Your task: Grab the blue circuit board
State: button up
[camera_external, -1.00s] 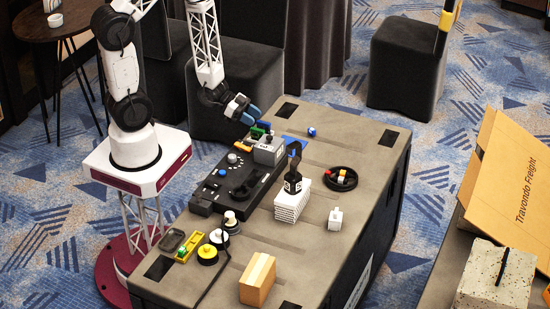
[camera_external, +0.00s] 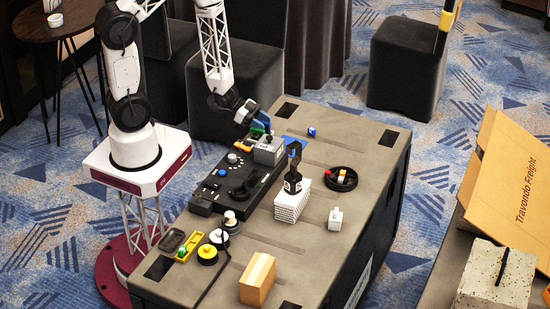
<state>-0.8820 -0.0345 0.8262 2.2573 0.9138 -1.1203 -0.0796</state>
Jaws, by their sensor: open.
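A flat blue piece (camera_external: 293,146), which looks like the blue circuit board, lies on the grey table behind the grey box, partly hidden by it. My gripper (camera_external: 262,122) is open, at the table's back left edge, above and to the left of the blue piece. Its blue fingertips are close to the green and orange pieces by the grey box. Whether they touch anything is too small to tell.
A grey box (camera_external: 268,151) stands by the black control panel (camera_external: 235,180). A black bottle (camera_external: 293,182) stands on a white stack (camera_external: 292,204). A round black tray (camera_external: 341,178) holds small blocks. A small blue item (camera_external: 311,132) lies at the back. The table's right back area is clear.

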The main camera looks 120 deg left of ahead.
jog(key=shift+w+f, duration=0.15)
jog(key=shift+w, duration=0.25)
dwell(0.3)
grip_shut()
